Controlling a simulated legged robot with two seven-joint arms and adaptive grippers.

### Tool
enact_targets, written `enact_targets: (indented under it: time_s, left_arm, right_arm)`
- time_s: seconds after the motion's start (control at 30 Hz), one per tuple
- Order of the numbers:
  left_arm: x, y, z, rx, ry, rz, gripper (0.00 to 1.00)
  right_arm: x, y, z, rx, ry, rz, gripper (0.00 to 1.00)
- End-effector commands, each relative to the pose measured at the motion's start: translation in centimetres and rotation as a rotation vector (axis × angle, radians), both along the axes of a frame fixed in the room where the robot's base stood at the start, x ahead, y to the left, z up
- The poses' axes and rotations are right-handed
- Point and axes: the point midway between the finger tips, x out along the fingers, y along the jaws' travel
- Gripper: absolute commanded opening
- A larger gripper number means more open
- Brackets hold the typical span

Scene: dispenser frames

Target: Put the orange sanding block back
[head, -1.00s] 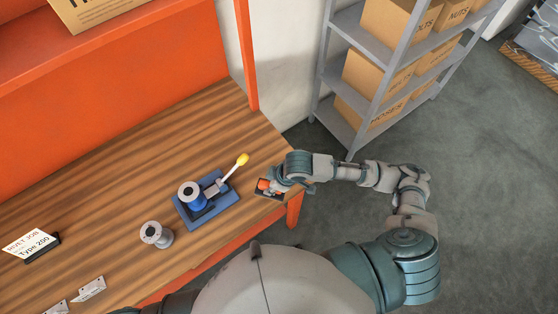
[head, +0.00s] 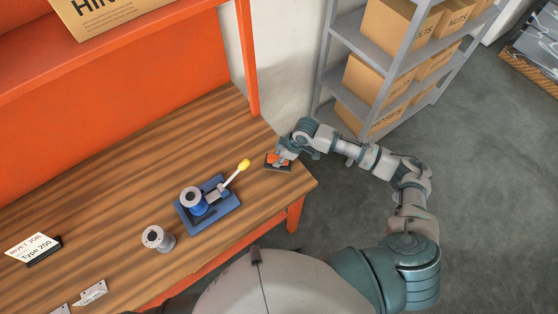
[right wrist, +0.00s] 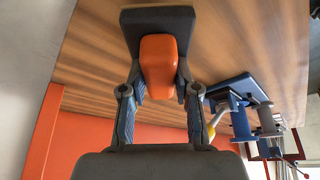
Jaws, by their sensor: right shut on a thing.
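The orange sanding block (head: 272,157) has an orange grip on a flat dark base and is at the right end of the wooden bench. In the right wrist view its orange grip (right wrist: 158,66) sits between my two fingers, with the dark base beyond them. My right gripper (head: 281,159) is shut on the orange grip, partly covering it in the head view. I cannot tell whether the base touches the bench or is just above it. My left gripper is not in view.
A blue lever press (head: 228,206) with a yellow knob stands left of the block. A grey spool (head: 157,238), a sign (head: 33,248) and metal brackets (head: 91,292) are farther left. The bench (head: 120,165) has bare wood behind them. A shelf (head: 335,82) with boxes stands beyond.

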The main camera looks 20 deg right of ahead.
Motion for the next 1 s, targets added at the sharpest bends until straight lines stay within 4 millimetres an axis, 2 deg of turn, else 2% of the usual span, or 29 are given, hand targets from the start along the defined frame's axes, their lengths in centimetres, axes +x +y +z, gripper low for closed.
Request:
enact_targets:
  time_s: [0.17, 0.43, 0.47, 0.53, 0.57, 0.87, 1.0]
  left_arm:
    - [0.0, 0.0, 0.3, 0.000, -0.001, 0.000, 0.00]
    - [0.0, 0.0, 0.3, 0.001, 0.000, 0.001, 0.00]
    - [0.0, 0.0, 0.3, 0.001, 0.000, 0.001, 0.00]
    - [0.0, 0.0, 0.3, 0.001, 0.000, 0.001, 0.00]
    - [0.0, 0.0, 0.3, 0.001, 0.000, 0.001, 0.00]
    - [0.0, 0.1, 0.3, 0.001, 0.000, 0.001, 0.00]
    - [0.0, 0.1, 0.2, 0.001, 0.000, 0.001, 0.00]
  right_arm:
    - [-0.1, 0.1, -2.4, 0.000, 0.002, 0.001, 0.00]
    - [-0.1, 0.0, -2.6, 0.000, 0.001, 0.000, 0.00]
    - [-0.1, 0.0, -2.6, 0.000, 0.001, 0.000, 0.36]
    - [-0.1, 0.0, -2.6, 0.000, 0.001, 0.000, 0.53]
    - [-0.1, 0.0, -2.6, 0.000, 0.001, 0.000, 0.56]
    - [-0.1, 0.0, -2.5, 0.000, 0.000, 0.001, 0.56]
    - [-0.3, -0.5, -1.3, -0.001, -0.001, 0.001, 0.56]
